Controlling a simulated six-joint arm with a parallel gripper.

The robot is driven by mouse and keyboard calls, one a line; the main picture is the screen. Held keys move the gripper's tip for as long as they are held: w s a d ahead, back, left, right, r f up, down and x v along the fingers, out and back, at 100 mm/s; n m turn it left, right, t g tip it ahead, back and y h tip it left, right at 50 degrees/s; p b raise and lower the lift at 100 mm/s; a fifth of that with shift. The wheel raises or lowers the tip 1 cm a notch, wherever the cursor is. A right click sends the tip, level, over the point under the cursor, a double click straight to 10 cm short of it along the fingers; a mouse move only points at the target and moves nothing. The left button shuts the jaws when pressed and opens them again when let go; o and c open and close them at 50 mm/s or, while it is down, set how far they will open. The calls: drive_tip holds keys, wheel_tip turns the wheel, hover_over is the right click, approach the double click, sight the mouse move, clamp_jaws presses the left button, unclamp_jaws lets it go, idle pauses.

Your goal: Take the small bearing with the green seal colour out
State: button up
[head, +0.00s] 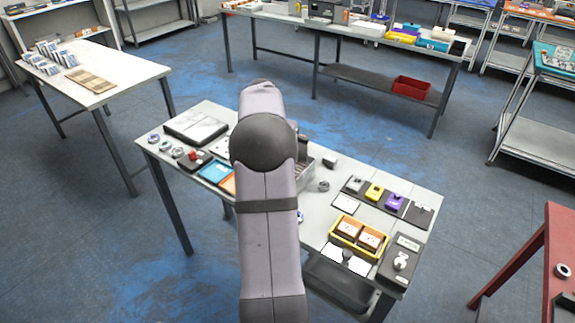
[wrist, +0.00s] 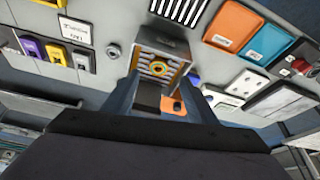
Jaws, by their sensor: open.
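Several small ring-shaped bearings (head: 166,145) lie at the left end of the workbench in the head view. Their seal colours are too small to tell, and I cannot pick out a green one. A single grey ring (wrist: 112,50) lies on the bench; it also shows in the head view (head: 323,186). A blue-rimmed ring (wrist: 193,80) lies beside the grey metal box. My gripper (wrist: 162,94) is open over the bench in the wrist view. Between its fingers shows the box (wrist: 158,46) with orange-yellow slats and an orange-and-dark ring. My arm hides the gripper in the head view.
An orange tray (wrist: 237,27) and a blue tray (wrist: 270,44) lie near a red item (wrist: 297,67). A yellow crate (head: 335,240) with brown boxes stands at the bench's right. Behind it are grey, yellow and purple blocks (head: 374,193). Other tables stand apart.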

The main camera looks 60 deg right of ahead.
drive_tip(key=shift+d+p+x, duration=0.2)
drive_tip(key=shift+p+x, duration=1.6)
drive_tip(key=shift+x, duration=1.9)
drive_tip(key=shift+s+r, duration=0.1)
drive_tip(key=shift+c, duration=0.7)
drive_tip(key=c, duration=1.1)
drive_tip(key=shift+c, duration=0.2)
drive_tip(key=shift+r, duration=0.1)
